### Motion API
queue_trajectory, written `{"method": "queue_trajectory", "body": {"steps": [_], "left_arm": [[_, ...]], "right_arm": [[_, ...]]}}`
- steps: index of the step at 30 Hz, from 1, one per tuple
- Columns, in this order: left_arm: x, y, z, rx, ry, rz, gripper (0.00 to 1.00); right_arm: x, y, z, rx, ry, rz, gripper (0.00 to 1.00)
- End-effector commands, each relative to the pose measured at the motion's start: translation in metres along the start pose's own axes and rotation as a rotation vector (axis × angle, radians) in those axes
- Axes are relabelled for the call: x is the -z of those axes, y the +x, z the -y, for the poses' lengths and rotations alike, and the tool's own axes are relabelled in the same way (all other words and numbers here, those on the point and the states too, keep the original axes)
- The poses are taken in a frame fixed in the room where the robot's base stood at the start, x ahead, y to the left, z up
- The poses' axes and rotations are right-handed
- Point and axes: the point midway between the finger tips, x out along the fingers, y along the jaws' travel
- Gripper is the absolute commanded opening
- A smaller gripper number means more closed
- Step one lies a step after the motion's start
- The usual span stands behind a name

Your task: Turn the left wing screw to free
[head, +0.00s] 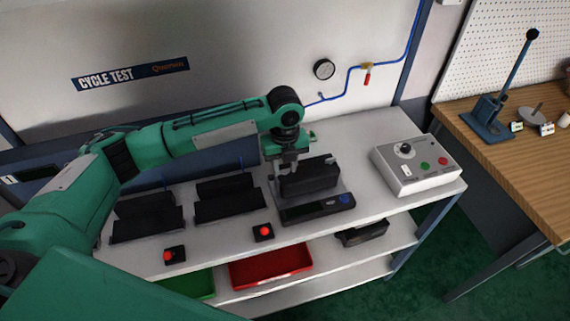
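The black valve positioner unit (312,178) sits in a dark fixture on the white bench, with a flat base (318,206) carrying a small display and a blue button in front. My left gripper (288,166) points down at the unit's upper left side, at or just above it. Its fingers are small and partly lost against the dark unit, so I cannot tell how far apart they are. I cannot make out the left wing screw; the gripper may cover it. My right gripper is out of view.
Two black angled holders (228,200) stand left on the bench (370,131). Red buttons (263,232) sit at the front edge. A grey control box (415,165) is right. A red tray (270,267) and a green tray (188,284) lie below. A wooden table (520,180) is far right.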

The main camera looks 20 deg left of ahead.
Motion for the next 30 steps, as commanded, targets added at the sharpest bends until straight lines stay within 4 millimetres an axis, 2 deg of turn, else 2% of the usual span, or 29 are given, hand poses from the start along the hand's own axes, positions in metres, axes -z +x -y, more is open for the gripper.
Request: {"method": "queue_trajectory", "body": {"steps": [1,3,4,14,20,30], "left_arm": [[0.000,0.000,0.000,0.000,0.000,0.000,0.21],[0.000,0.000,0.000,0.000,0.000,0.000,0.08],[0.000,0.000,0.000,0.000,0.000,0.000,0.06],[0.000,-0.003,0.000,-0.001,-0.043,-0.001,0.06],[0.001,-0.006,0.000,-0.003,-0.154,-0.002,0.06],[0.001,-0.007,0.000,-0.002,-0.461,-0.003,0.06]], "right_arm": [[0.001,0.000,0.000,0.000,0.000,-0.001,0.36],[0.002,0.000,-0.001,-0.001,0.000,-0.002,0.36],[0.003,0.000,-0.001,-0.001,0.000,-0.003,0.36],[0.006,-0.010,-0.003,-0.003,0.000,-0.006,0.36],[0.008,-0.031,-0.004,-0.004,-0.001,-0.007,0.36],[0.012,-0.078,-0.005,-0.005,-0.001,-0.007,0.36]]}}
